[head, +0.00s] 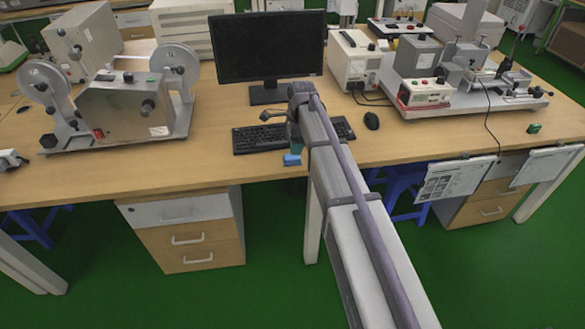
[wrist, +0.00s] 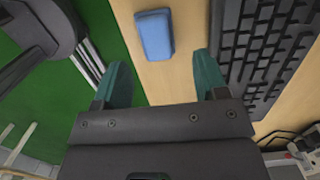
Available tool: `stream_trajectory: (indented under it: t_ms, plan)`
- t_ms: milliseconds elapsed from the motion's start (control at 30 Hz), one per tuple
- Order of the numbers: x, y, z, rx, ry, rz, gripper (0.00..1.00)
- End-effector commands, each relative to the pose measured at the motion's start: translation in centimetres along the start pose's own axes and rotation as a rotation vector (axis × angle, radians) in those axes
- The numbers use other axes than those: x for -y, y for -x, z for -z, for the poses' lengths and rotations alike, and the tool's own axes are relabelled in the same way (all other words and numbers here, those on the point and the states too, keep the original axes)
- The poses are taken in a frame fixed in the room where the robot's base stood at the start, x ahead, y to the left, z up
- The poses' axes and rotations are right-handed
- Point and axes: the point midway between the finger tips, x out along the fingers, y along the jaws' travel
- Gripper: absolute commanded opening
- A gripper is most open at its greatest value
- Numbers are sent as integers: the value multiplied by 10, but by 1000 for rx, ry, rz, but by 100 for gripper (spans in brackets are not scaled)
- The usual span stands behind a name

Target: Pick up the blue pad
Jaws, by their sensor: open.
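The blue pad (head: 292,160) lies on the wooden desk near its front edge, in front of the keyboard. In the wrist view the blue pad (wrist: 154,35) shows as a small rounded block, lying flat on the bare wood. My gripper (head: 296,148) is over the desk at the pad in the head view. In the wrist view my gripper (wrist: 161,76) has its two green fingers apart, with nothing between them. The pad lies beyond the fingertips, roughly in line with the gap between them. The height above the desk is hard to tell.
A black keyboard (head: 258,138) lies close behind the pad, and beside it in the wrist view (wrist: 264,50). A monitor (head: 268,47) stands behind it, with a mouse (head: 371,121) to the right. A reel machine (head: 120,107) stands left, test equipment (head: 430,94) right.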

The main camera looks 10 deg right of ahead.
Motion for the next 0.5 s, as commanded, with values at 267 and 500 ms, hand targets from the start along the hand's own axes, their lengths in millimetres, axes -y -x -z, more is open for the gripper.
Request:
stream_trajectory:
  t_ms: [267,500]
  plan:
    - [-4,-32,0,0,1,0,66]
    - [-5,-53,-1,0,1,0,66]
